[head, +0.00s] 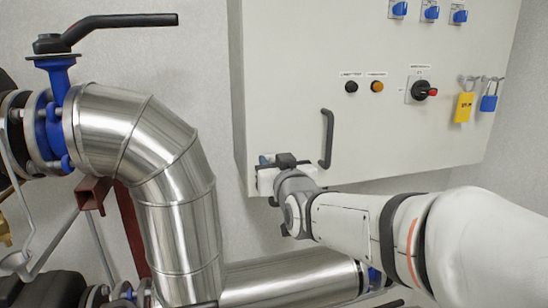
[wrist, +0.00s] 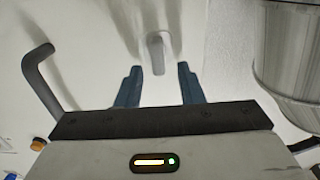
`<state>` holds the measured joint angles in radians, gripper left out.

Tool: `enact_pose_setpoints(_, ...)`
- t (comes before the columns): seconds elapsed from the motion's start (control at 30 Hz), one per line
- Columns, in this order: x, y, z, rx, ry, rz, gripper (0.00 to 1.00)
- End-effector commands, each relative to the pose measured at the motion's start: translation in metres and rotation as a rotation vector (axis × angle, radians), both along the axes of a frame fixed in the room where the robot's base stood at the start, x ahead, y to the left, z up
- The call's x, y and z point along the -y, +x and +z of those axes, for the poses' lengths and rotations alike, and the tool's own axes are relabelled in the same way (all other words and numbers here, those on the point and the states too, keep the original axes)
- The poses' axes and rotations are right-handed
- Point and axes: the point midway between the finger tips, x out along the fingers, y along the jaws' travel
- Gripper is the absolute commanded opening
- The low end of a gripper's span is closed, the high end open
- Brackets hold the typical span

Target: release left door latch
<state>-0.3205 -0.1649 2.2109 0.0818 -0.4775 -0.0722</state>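A small pale grey latch (wrist: 157,50) stands out from the light cabinet face in the wrist view. My gripper (wrist: 160,69) is open, with its two blue-grey fingers on either side of the latch's end in that picture. A gap shows between the latch and each finger. How deep the latch sits between the fingers I cannot tell. In the head view my gripper (head: 266,163) is at the lower left of the cabinet door (head: 300,50), and it hides the latch.
A dark door handle (head: 327,139) is just right of my gripper; it also shows in the wrist view (wrist: 44,76). A large silver pipe (head: 180,190) bends close on the left. Switches and yellow and blue padlocks (head: 464,106) are higher up on the right.

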Motion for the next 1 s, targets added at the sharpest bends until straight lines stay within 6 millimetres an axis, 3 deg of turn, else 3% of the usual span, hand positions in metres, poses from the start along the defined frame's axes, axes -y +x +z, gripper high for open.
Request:
enact_pose_setpoints(0.33,-0.0007,0.0042,-0.0005,0.000,0.000,-0.001,0.34)
enact_pose_setpoints(0.77,-0.0003,0.0041,-0.0005,-0.001,0.000,-0.001,0.00)
enact_pose_setpoints(0.87,-0.0002,0.0041,-0.0005,-0.001,0.000,-0.001,0.00)
enact_pose_setpoints(0.9,-0.0095,0.0040,-0.0009,-0.002,0.001,0.003,0.00)
enact_pose_setpoints(1.0,-0.0020,0.0042,-0.0008,0.000,-0.003,-0.002,0.00)
